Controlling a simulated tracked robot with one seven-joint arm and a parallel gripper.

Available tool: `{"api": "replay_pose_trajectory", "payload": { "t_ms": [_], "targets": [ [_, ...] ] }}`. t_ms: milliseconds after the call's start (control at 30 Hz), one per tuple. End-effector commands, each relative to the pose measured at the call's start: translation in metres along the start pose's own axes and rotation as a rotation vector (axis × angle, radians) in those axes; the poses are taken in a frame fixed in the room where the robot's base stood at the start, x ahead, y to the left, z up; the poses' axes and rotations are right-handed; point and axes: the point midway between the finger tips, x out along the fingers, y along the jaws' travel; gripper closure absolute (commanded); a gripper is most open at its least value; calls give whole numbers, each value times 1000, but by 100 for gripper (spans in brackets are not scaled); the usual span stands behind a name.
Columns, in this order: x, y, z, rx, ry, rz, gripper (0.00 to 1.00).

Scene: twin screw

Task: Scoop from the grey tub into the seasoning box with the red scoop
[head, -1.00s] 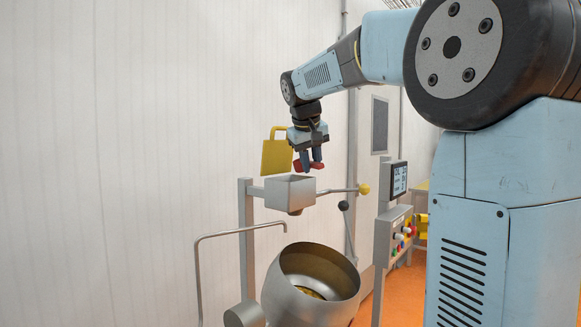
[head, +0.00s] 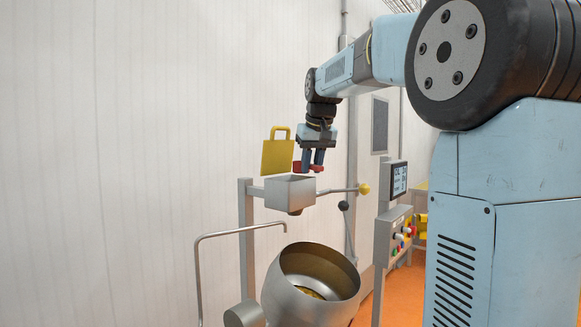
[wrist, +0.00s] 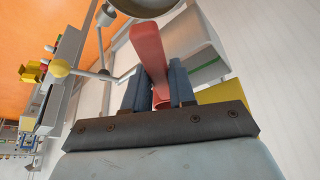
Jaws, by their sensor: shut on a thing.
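My gripper (head: 312,163) is shut on the red scoop (head: 318,168), and the arm hangs nearly straight down. In the head view the scoop shows just above the rim of the seasoning box (head: 290,190), a grey metal hopper on a post. In the wrist view the scoop (wrist: 150,50) stands between the two blue fingers (wrist: 158,85), with the box (wrist: 203,48) beside and beyond it. I cannot tell whether the scoop holds anything. No grey tub can be made out in these views.
A steel drum (head: 312,285) with yellowish contents sits below the box. A yellow board with a handle (head: 277,154) is behind the box. A lever with a yellow knob (head: 364,188) and a control panel (head: 393,235) stand to the right.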

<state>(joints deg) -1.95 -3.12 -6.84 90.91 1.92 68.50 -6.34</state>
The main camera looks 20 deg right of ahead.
Motion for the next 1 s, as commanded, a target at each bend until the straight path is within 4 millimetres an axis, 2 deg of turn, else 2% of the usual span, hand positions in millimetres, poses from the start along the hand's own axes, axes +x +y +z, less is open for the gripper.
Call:
{"api": "replay_pose_trajectory", "payload": {
  "t_ms": [367,767,1000],
  "targets": [
    [-1,0,-1,1,0,-2,100],
    [-26,0,-12,1,2,-2,100],
    [-28,0,-12,1,0,-2,100]
  ]
}}
